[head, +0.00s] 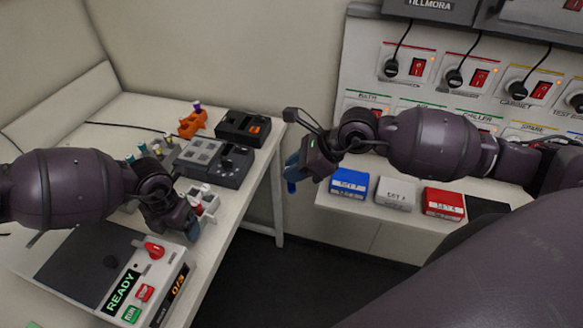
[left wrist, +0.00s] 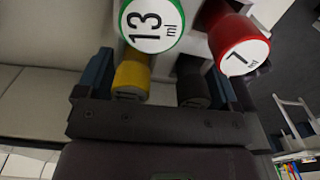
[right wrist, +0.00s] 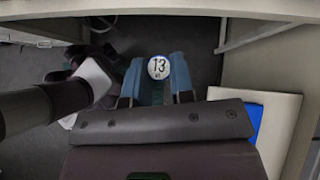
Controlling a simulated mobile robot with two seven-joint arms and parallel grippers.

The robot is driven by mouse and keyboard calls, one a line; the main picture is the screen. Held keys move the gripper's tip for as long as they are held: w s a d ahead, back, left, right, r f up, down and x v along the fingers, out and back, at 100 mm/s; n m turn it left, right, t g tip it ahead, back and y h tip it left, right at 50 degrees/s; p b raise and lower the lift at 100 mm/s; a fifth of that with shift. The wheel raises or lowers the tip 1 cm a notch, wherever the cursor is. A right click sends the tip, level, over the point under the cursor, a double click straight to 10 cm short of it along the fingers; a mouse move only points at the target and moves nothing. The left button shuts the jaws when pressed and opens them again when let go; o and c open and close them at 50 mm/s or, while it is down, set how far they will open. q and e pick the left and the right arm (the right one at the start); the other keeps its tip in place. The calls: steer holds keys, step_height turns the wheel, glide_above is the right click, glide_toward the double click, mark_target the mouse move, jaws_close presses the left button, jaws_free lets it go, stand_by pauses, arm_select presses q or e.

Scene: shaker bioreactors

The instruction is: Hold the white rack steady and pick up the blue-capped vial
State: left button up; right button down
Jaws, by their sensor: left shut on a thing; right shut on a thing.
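The white rack (head: 207,192) stands on the left table with small vials in it. My left gripper (head: 193,222) is shut on it. In the left wrist view the left gripper's fingers lie on both sides of the rack, by a green-ringed "13 ml" vial (left wrist: 150,26), a red "7 ml" vial (left wrist: 238,46), a yellow part (left wrist: 131,76) and a dark part. My right gripper (head: 297,172) is shut on the blue-capped vial (head: 291,187), away from the rack, above the gap between table and shelf. The vial's cap, marked "13" (right wrist: 159,67), shows between its fingers.
A shaker device (head: 110,275) reading READY is at the front left. A grey device (head: 215,160), an orange rack (head: 192,123) and a black device (head: 242,128) stand behind the white rack. Blue (head: 349,184), white (head: 396,193) and red (head: 444,203) boxes stand on the right shelf.

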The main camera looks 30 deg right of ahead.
arm_select(q)
steer(key=o, duration=0.8)
steer(key=shift+c, duration=0.2)
steer(key=shift+r, duration=0.15)
step_height(320, 180, up, 12)
